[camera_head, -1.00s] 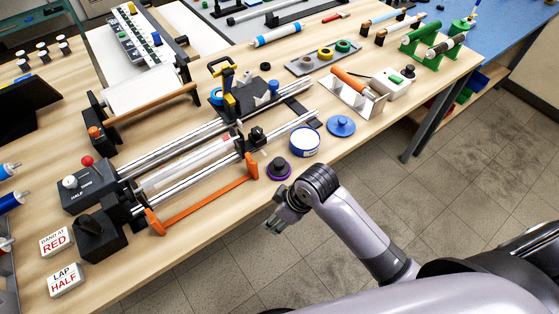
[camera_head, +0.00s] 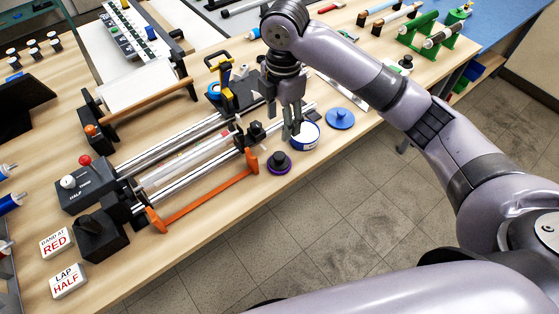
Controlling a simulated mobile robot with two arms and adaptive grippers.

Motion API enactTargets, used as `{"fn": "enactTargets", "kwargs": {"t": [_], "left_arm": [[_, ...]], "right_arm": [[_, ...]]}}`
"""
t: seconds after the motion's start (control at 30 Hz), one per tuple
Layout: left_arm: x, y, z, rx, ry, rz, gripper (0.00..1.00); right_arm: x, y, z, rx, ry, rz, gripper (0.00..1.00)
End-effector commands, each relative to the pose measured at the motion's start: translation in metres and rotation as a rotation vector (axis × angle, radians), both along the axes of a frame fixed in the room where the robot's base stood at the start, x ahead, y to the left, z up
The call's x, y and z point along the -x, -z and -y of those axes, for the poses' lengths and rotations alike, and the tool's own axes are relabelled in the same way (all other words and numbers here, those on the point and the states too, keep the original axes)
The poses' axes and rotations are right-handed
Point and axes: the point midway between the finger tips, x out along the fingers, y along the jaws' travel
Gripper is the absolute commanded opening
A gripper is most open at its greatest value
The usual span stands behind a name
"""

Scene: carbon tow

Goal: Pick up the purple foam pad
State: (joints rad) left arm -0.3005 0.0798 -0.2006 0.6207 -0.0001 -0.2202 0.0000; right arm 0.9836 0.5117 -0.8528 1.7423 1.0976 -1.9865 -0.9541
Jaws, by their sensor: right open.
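The purple foam pad (camera_head: 290,167) is a small round disc with a purple rim and a dark knob on top. It lies flat on the wooden table near the front edge, right of the orange bar (camera_head: 205,204). My left gripper is out of view.
The white-and-blue tin (camera_head: 304,137) and a blue knobbed disc (camera_head: 340,118) stand right of the pad. The winding rig with metal rails (camera_head: 180,145) lies to its left. The table's front edge is close by, with open floor (camera_head: 350,230) beyond.

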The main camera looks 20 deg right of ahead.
Motion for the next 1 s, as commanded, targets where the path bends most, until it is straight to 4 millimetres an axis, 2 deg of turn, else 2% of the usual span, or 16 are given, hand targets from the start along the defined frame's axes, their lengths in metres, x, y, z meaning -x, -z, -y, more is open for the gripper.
{"fn": "enactTargets", "kwargs": {"t": [0.07,0.17,0.27,0.6,0.7,1.0], "left_arm": [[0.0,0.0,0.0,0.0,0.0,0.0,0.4],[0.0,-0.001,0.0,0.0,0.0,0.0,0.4],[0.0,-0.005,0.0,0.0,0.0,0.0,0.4],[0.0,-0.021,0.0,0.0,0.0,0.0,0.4],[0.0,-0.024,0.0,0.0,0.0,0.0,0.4],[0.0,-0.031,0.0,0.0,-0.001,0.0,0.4]], "right_arm": [[-0.004,-0.009,0.005,0.013,-0.017,-0.004,0.5],[-0.005,-0.008,0.008,0.02,-0.028,-0.011,0.5],[-0.004,0.006,0.008,0.02,-0.028,-0.014,0.5],[-0.004,0.079,0.007,0.019,-0.026,-0.013,0.5],[-0.005,0.095,0.007,0.018,-0.026,-0.011,0.5],[-0.007,0.118,0.004,0.018,-0.026,-0.011,0.5]]}}
